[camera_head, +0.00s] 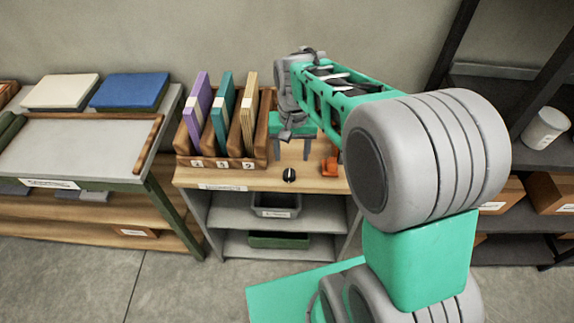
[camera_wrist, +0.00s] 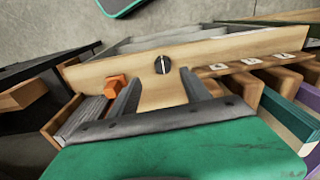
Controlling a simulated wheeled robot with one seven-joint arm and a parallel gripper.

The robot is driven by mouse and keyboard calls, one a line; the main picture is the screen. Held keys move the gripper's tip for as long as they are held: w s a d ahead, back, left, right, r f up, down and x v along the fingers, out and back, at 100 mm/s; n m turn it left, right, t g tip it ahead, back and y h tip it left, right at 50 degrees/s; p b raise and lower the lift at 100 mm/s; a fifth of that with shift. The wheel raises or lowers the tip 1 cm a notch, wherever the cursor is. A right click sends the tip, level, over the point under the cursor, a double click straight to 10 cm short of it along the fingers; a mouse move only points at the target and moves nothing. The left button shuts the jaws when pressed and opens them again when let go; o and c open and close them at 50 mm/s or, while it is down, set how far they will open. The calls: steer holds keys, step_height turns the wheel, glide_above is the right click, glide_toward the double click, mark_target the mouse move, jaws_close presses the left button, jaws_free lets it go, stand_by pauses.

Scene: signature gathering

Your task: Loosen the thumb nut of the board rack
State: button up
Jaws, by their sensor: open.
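The thumb nut appears to be the round black knob (camera_head: 289,175) with a pale line, on the wooden top in front of the rack. In the wrist view the knob (camera_wrist: 163,65) shows just beyond my fingertips, its pale line close to upright in the picture. The wooden board rack (camera_head: 262,150) stands behind and left of it, holding a purple, a teal and a tan board. My gripper (camera_head: 294,157) is open and empty, pointing down above the wooden top behind the knob. Its two fingers (camera_wrist: 159,78) stand apart, with the knob showing between and beyond them.
An orange block (camera_head: 330,166) sits on the wooden top, right of the knob. Grey shelves below hold a grey bin (camera_head: 276,206) and a green one (camera_head: 279,240). A bench (camera_head: 80,140) with a cream and a blue item stands left. A dark shelf (camera_head: 515,155) stands right.

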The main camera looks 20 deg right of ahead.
mark_target(289, 172)
steer(key=w+f, duration=0.2)
steer(key=shift+a+f+m, duration=0.1)
steer(key=shift+f+m, duration=0.2)
steer(key=shift+f, duration=0.05)
step_height(289, 172, down, 7)
steer(key=shift+s+f+p, duration=0.1)
steer(key=shift+f+p, duration=0.05)
steer(key=shift+p, duration=0.25)
steer(key=shift+c, duration=0.3)
jaws_close()
